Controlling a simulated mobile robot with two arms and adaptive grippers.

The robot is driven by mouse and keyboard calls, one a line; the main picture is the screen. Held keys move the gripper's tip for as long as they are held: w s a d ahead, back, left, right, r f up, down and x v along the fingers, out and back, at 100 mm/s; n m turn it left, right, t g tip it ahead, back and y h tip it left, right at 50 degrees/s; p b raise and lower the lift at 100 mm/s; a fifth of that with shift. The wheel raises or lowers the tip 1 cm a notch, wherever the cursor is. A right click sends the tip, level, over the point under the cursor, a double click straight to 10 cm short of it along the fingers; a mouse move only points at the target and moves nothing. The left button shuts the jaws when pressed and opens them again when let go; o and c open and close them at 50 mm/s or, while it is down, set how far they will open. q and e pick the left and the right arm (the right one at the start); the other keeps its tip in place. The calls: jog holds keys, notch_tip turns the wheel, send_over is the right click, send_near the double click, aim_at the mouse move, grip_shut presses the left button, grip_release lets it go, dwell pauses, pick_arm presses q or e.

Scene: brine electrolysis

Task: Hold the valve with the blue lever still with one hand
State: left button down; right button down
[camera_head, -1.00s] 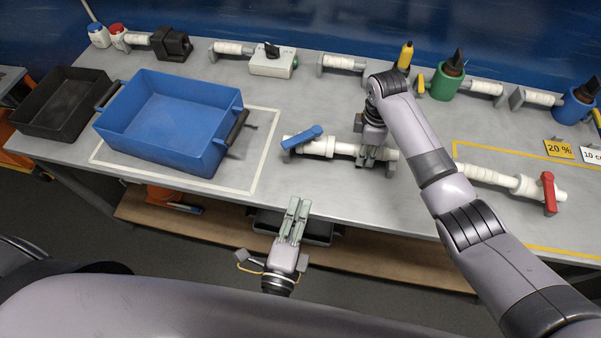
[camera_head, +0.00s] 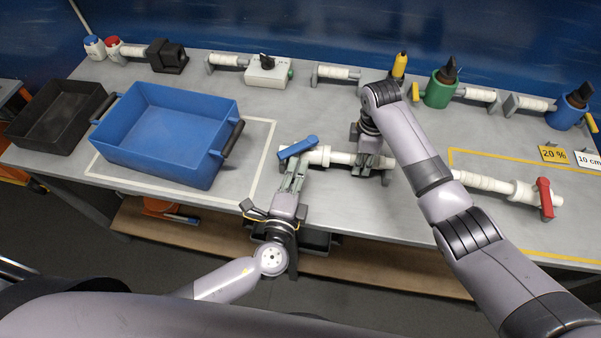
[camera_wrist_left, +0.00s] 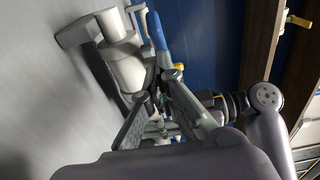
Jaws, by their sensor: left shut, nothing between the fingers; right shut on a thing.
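The valve with the blue lever (camera_head: 341,157) is a white pipe piece lying on the bench in the middle of the head view. Its blue lever (camera_head: 298,147) is at its left end. My right gripper (camera_head: 368,165) is shut on the right part of this valve's pipe. My left gripper (camera_head: 294,171) is shut and empty, with its fingertips just below the lever end. In the left wrist view, the white valve body (camera_wrist_left: 122,62) and blue lever (camera_wrist_left: 155,30) show close to the fingertips. I cannot tell whether the fingers touch the lever.
A blue crate (camera_head: 154,155) and a black tray (camera_head: 48,145) stand at the left. A valve with a red lever (camera_head: 544,197) lies at the right. Several pipe pieces and bottles line the back edge. The bench between crate and valve is clear.

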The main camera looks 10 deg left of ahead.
aim_at(280, 156)
pick_arm(q)
jog(key=shift+w+a, duration=0.15)
jog(key=shift+a, duration=0.35)
dwell(0.4)
jog(key=shift+a, duration=0.1)
jog(key=m+h, duration=0.1)
jog(key=a+m+h, duration=0.1)
jog(key=h, duration=0.1)
jog(key=w+m+h, duration=0.1)
jog(key=shift+a+r+g+h, duration=0.25)
jog(key=shift+g+h, duration=0.05)
jog(key=shift+w+a+f+m+g+h, duration=0.2)
jog(key=shift+w+a+m+g+h, duration=0.4)
jog(key=shift+w+a+m+h, duration=0.4)
jog(key=shift+s+a, duration=0.1)
jog(key=shift+a, duration=0.05)
